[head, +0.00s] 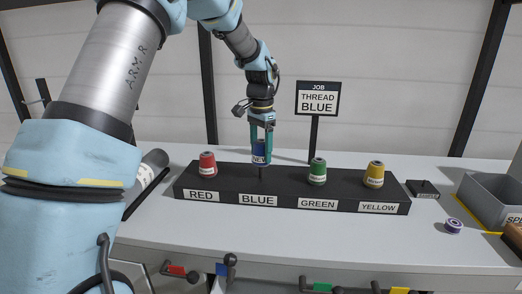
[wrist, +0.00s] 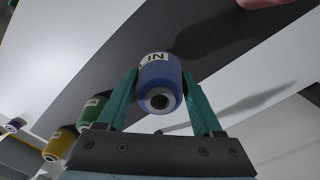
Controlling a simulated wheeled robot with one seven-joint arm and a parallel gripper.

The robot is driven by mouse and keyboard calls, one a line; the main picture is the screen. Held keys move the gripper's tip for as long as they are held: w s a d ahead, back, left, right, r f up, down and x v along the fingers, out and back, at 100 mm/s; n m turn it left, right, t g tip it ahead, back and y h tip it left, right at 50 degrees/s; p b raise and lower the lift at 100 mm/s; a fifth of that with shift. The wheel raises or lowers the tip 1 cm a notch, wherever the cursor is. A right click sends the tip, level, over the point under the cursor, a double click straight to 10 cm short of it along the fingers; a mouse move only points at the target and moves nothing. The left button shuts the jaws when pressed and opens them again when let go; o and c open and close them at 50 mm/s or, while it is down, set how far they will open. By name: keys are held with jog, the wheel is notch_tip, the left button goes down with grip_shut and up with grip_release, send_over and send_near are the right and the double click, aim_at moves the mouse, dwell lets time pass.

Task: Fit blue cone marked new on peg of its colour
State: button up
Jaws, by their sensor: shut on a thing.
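The blue cone (head: 260,155) is upright between the teal fingers of my gripper (head: 262,140), over the BLUE place of the black peg rack (head: 333,197). In the wrist view the blue cone (wrist: 160,92) shows a white label, partly cut off, and a dark hole in its end. The gripper fingers (wrist: 163,100) press on both its sides. A short dark piece of the blue peg (head: 261,173) shows just below the cone. I cannot tell whether its tip is inside the cone. The BLUE label (head: 258,199) is on the rack's front.
Red (head: 207,163), green (head: 317,172) and yellow (head: 374,174) cones stand on the rack. A sign reading THREAD BLUE (head: 318,99) stands behind. A small purple-and-white spool (head: 453,226) lies on the right, near a grey bin (head: 488,198).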

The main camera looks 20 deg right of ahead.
aim_at(261, 140)
jog(key=shift+f+b, duration=1.25)
jog(key=shift+f, duration=1.3)
jog(key=o, duration=1.5)
notch_tip(261, 140, up, 11)
jog(key=shift+f+b, duration=0.1)
jog(key=shift+b, duration=1.05)
